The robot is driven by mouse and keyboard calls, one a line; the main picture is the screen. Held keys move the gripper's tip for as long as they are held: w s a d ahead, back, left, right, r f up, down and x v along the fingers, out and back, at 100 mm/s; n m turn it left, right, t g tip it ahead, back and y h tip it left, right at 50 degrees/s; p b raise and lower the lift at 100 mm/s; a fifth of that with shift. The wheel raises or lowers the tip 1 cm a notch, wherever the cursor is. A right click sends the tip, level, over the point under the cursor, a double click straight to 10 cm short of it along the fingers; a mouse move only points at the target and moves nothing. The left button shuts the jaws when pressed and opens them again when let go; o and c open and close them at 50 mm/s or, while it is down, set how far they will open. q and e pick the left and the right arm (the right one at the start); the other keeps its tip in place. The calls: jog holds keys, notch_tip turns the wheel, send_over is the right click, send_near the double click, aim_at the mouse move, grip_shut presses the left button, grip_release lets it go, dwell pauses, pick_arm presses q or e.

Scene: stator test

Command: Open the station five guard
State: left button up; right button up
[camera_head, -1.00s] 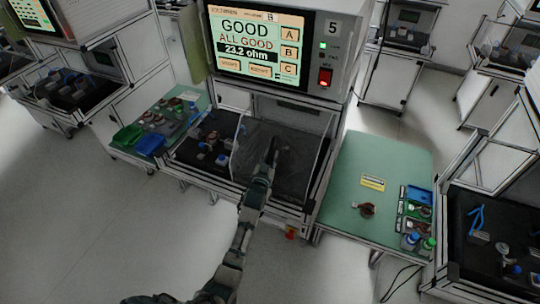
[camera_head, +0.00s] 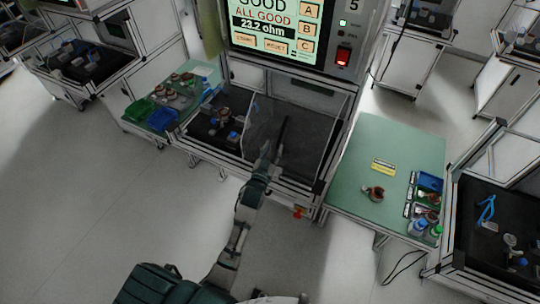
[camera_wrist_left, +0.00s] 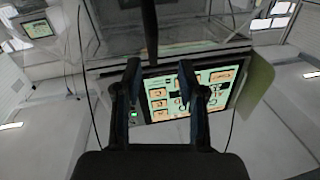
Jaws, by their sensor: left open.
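Station five (camera_head: 292,66) stands in the middle of the head view, with a lit screen above an open-framed bay. The guard (camera_head: 262,125) looks like a clear panel over the right part of the bay; its exact outline is hard to tell. A dark bar (camera_head: 284,130) stands in front of it, likely its handle. My left gripper (camera_head: 268,152) is at the bay's front, just below the bar. In the left wrist view, my left gripper (camera_wrist_left: 158,75) is open, and a dark bar (camera_wrist_left: 149,28) reaches down towards the gap between its fingers. Contact cannot be told. My right gripper is not in view.
A green side table (camera_head: 350,150) on the right holds a copper-wound part (camera_head: 374,193) and small bins. Another table on the left holds a green bin (camera_head: 139,111) and a blue bin (camera_head: 162,120). A red switch (camera_head: 343,57) sits beside the screen. The floor at left is clear.

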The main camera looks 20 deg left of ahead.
pick_arm(q)
jog(key=shift+s+f, duration=0.15)
jog(key=shift+s, duration=1.65)
